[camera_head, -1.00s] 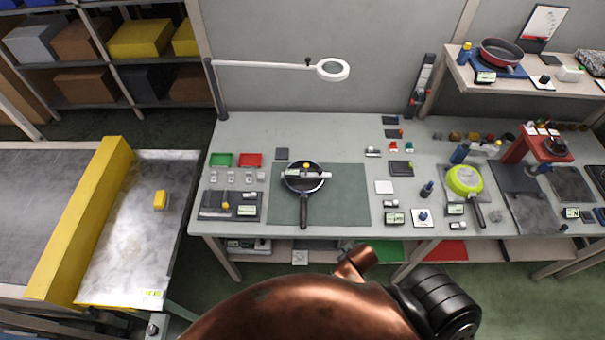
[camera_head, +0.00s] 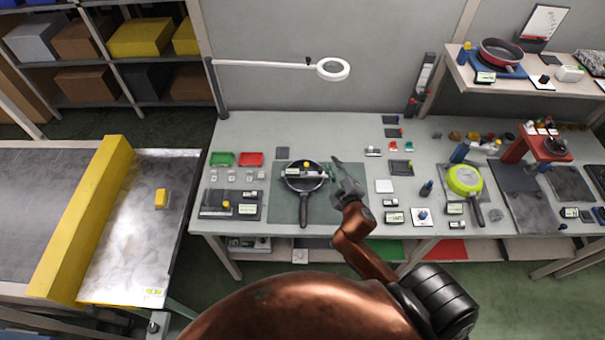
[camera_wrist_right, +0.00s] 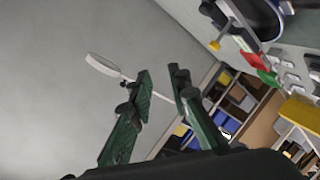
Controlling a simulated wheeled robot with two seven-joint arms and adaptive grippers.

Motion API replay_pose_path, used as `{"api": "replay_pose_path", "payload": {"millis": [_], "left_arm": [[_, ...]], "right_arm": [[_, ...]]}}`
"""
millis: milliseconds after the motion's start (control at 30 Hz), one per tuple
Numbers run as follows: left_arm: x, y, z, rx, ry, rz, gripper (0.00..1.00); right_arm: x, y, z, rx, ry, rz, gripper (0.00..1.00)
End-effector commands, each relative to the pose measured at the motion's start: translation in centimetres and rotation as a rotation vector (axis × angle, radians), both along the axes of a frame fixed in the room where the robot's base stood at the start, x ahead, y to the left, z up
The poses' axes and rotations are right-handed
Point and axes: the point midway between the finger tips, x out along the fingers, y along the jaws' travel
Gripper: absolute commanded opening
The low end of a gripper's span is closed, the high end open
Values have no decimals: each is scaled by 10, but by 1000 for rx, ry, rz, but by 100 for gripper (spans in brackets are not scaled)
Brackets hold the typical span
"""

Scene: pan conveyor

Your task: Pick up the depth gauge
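The depth gauge (camera_head: 294,172) appears as a pale bar with a small yellow part, lying across the dark frying pan (camera_head: 304,187) on the green mat. In the right wrist view the pan (camera_wrist_right: 262,17) is cut off at the top right, with a yellow knob beside it. My right gripper (camera_head: 335,168) is just right of the pan, apart from the gauge. Its green fingers (camera_wrist_right: 160,83) are spread with nothing between them. My left gripper is not in view.
A green pan (camera_head: 464,180) stands to the right. Green (camera_head: 222,158) and red (camera_head: 250,159) trays are at the left of the bench. A magnifier lamp (camera_head: 333,69) reaches over the back. The conveyor (camera_head: 125,250) is far left. The mat's left part is bare.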

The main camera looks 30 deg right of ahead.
Motion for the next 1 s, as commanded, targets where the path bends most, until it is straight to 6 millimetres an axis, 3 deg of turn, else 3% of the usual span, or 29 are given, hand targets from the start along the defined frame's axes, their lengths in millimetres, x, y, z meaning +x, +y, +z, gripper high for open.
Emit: {"api": "replay_pose_path", "payload": {"millis": [33, 100, 200, 233, 300, 367, 400, 467, 567, 700, 800, 900, 1000], "left_arm": [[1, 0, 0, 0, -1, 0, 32], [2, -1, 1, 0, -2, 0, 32], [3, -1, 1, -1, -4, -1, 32], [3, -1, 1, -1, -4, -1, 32], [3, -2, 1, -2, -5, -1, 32], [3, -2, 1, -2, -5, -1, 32], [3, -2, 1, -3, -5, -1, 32], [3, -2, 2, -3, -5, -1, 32], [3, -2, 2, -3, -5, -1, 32], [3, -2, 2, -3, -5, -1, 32], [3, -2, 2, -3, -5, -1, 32], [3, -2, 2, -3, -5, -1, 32], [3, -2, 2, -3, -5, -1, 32]], "right_arm": [[27, 14, 40, -123, -99, 90, 17], [54, 48, 90, -310, -232, 239, 17], [76, 113, 138, -590, -380, 477, 17], [79, 134, 146, -676, -412, 553, 17], [82, 179, 150, -877, -463, 735, 17], [82, 210, 140, -1048, -476, 895, 17], [81, 225, 126, -1161, -466, 1002, 17], [80, 237, 98, -1327, -420, 1164, 17], [82, 223, 43, -1576, -264, 1417, 17], [87, 149, -18, -1791, 75, 1684, 17], [87, 92, -37, -1857, 312, 1798, 17], [84, 50, -43, -1877, 483, 1859, 17], [83, 29, -46, -1878, 573, 1887, 17]]}}
